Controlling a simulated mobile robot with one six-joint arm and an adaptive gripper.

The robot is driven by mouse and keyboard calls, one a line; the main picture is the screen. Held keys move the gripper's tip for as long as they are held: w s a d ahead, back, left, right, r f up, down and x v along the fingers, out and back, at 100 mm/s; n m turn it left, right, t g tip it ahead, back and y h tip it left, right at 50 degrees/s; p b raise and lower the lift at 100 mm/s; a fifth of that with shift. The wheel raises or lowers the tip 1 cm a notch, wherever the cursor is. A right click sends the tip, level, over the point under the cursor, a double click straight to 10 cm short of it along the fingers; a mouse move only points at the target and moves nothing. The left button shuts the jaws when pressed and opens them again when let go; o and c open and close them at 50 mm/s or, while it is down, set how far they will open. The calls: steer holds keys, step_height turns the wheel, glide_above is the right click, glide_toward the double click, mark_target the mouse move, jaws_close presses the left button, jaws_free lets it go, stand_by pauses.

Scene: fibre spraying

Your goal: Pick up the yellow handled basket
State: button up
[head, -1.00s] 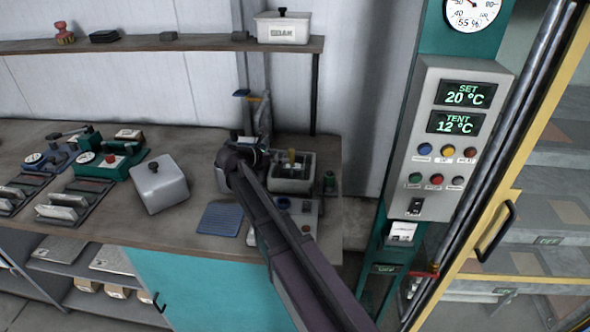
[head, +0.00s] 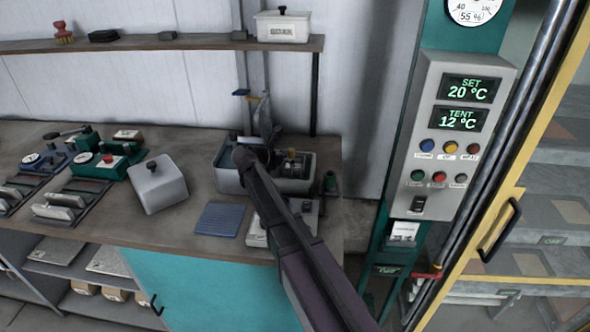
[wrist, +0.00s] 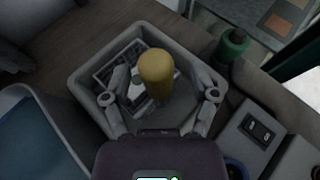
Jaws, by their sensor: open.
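The basket's yellow handle (wrist: 156,76) stands up in the wrist view, its round top toward the camera. Below it, a dark-framed basket with a pale mesh (wrist: 112,68) sits inside a grey tub (wrist: 84,88). My gripper (wrist: 160,82) is open, with one finger to the left of the handle and one to the right. I see no clear grip on the handle. The fingers cannot be made out there.
A second tub with blue contents (wrist: 38,140) is close on the left. A green bottle (wrist: 232,46) stands behind right, and a grey box with a switch (wrist: 258,128) is at front right.

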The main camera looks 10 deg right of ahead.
jaws_close()
steer(key=shift+r, duration=0.15)
stand_by(0.4)
step_height(320, 180, up, 10)
steer(key=p, duration=1)
stand_by(0.6)
